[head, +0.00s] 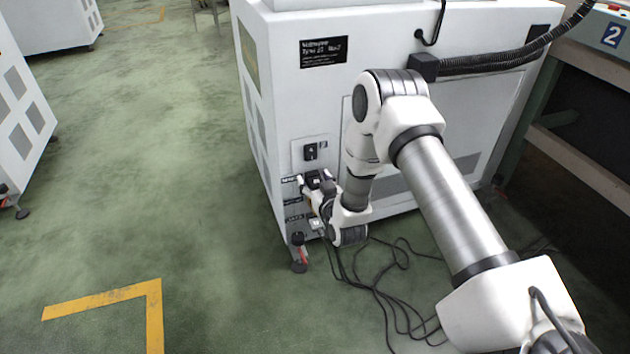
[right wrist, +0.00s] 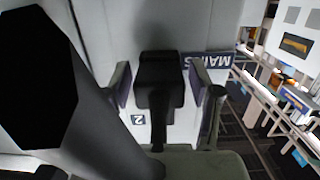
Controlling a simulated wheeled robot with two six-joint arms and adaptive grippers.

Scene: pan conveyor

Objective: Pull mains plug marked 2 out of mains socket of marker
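The black mains plug (right wrist: 160,75) shows in the right wrist view, seated against the pale panel with its cable running toward the camera. A small "2" marker (right wrist: 138,119) is beside it, and an upside-down "MAINS" label (right wrist: 210,60) is partly behind a finger. The socket face is hidden by the plug. My right gripper (right wrist: 160,84) is open, with one finger on each side of the plug and narrow gaps visible. In the head view my right gripper (head: 316,183) is at the cabinet's lower left front, largely hiding the plug. My left gripper is not in view.
The white cabinet (head: 290,90) has a black switch (head: 310,152) above the gripper and dark labels beside it. Loose black cables (head: 385,275) lie on the floor below my arm. A bench marked 2 (head: 590,40) stands at right.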

